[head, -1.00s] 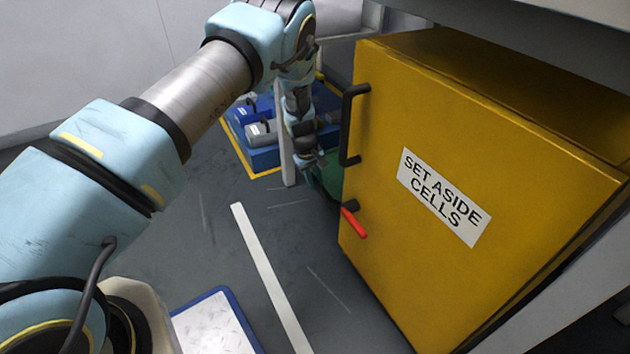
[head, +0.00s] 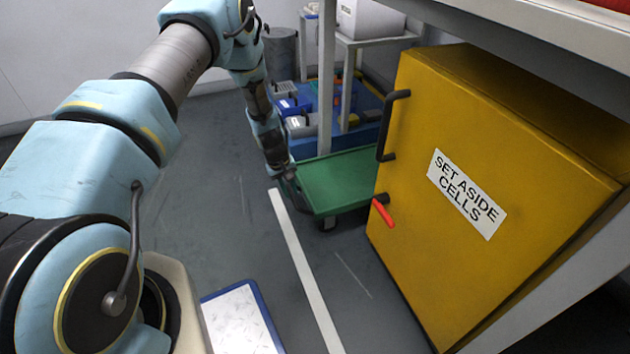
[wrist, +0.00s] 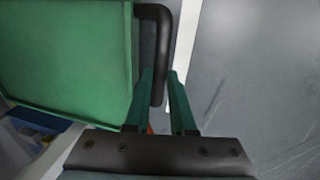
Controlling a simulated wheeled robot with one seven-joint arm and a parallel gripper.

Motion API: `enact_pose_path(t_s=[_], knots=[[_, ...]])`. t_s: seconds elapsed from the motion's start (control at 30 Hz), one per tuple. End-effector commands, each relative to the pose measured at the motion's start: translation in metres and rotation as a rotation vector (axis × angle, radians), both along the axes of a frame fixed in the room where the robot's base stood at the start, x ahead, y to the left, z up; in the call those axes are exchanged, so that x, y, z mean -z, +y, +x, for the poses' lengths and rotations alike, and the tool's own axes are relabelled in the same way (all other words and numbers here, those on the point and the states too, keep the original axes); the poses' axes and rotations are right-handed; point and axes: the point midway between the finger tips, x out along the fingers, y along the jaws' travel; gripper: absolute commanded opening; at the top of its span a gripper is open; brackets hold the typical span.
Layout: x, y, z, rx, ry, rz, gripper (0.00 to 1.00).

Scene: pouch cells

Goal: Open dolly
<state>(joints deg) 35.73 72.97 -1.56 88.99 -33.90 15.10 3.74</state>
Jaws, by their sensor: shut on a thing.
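The dolly (head: 340,178) is a low green flat cart on casters. It stands on the floor just left of the yellow cabinet and partly behind it. My gripper (head: 290,178) is at the dolly's left end, shut on its dark handle. In the wrist view the green deck (wrist: 65,55) fills the upper left, and the black handle (wrist: 163,50) runs down between the two green fingers of my gripper (wrist: 163,95). The dolly's right end is hidden behind the cabinet.
A yellow cabinet (head: 440,260) labelled "SET ASIDE CELLS", with a black handle and a red lever (head: 383,213), stands at right under a bench. A blue-edged white mat (head: 240,320) lies on the floor. Blue bins (head: 292,106) are behind. Floor at left is clear.

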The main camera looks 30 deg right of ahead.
Motion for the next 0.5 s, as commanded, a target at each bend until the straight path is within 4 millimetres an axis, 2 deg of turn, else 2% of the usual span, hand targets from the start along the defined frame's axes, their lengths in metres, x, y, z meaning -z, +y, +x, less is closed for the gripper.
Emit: enact_pose_path(t_s=[0.03, 0.2, 0.3, 0.5], knots=[[-0.003, 0.016, 0.002, -0.006, 0.003, 0.001, 0.0], [-0.002, 0.051, 0.006, -0.005, 0.003, -0.001, 0.0], [-0.001, 0.066, 0.008, -0.003, 0.002, 0.0, 0.0], [0.0, 0.08, 0.009, 0.001, 0.002, 0.0, 0.0]])
